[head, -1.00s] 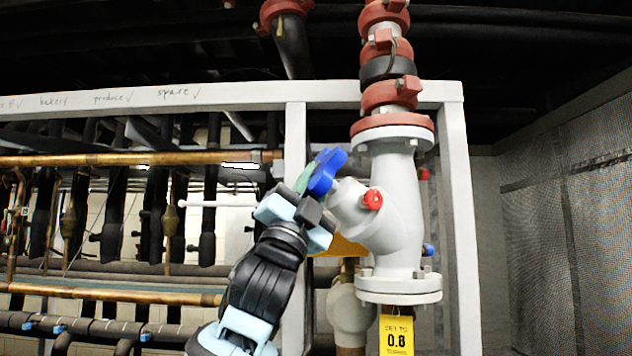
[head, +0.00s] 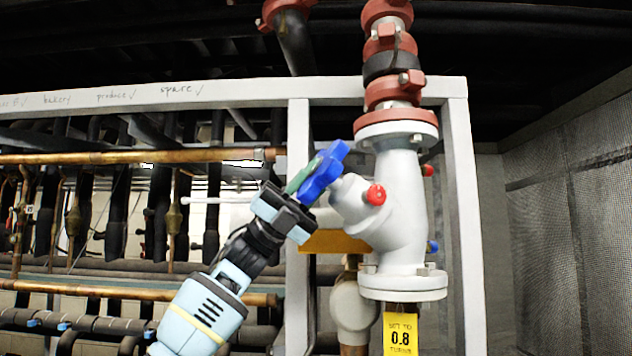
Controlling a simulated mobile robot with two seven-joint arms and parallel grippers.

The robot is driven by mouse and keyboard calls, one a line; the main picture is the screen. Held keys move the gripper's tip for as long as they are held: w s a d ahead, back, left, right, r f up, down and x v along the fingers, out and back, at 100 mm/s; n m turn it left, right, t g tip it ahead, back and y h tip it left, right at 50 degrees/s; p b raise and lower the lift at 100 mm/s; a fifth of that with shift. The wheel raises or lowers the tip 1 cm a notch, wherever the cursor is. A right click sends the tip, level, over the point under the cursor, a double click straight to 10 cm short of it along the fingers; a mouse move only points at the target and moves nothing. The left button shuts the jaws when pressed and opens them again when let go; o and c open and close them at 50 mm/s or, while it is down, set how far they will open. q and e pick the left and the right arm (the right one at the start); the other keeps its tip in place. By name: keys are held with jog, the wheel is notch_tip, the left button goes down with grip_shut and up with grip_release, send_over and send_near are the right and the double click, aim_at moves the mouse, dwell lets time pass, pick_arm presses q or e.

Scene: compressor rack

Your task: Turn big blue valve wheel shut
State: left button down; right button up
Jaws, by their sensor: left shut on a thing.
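The big blue valve wheel (head: 324,172) sits on the angled stem of a grey valve body (head: 398,215), right of the picture's middle. My left gripper (head: 294,199) comes up from the lower left and is shut on the wheel's lower left side. A green part (head: 303,176) shows at the wheel's left face, beside the gripper. The exact contact of the fingers on the rim is partly hidden. My right gripper does not show.
A grey frame post (head: 298,255) stands just behind my left gripper. A red cap (head: 376,194) sticks out of the valve body. Copper pipes (head: 130,157) run at left; a mesh wall (head: 570,240) stands at right.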

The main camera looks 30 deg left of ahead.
pick_arm(q)
jog(key=shift+w+r+m+g+y+b, duration=0.1)
jog(key=shift+m+g+y+b, duration=0.15)
jog(key=shift+m+g, duration=0.95)
jog(key=shift+w+m+g+y+b, duration=0.15)
jog(key=shift+m+g+y, duration=0.4)
jog(key=shift+g, duration=1.05)
jog(key=shift+s+m, duration=0.1)
jog(key=shift+m, duration=0.25)
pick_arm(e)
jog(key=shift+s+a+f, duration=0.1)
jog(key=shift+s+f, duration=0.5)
pick_arm(q)
jog(key=shift+m+g+y, duration=0.5)
jog(key=shift+m+g, duration=0.2)
jog(key=shift+g, duration=0.3)
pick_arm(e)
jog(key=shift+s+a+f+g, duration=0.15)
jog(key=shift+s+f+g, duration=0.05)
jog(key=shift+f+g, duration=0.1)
pick_arm(q)
jog(key=c, duration=1.3)
grip_release()
jog(key=shift+r, duration=0.1)
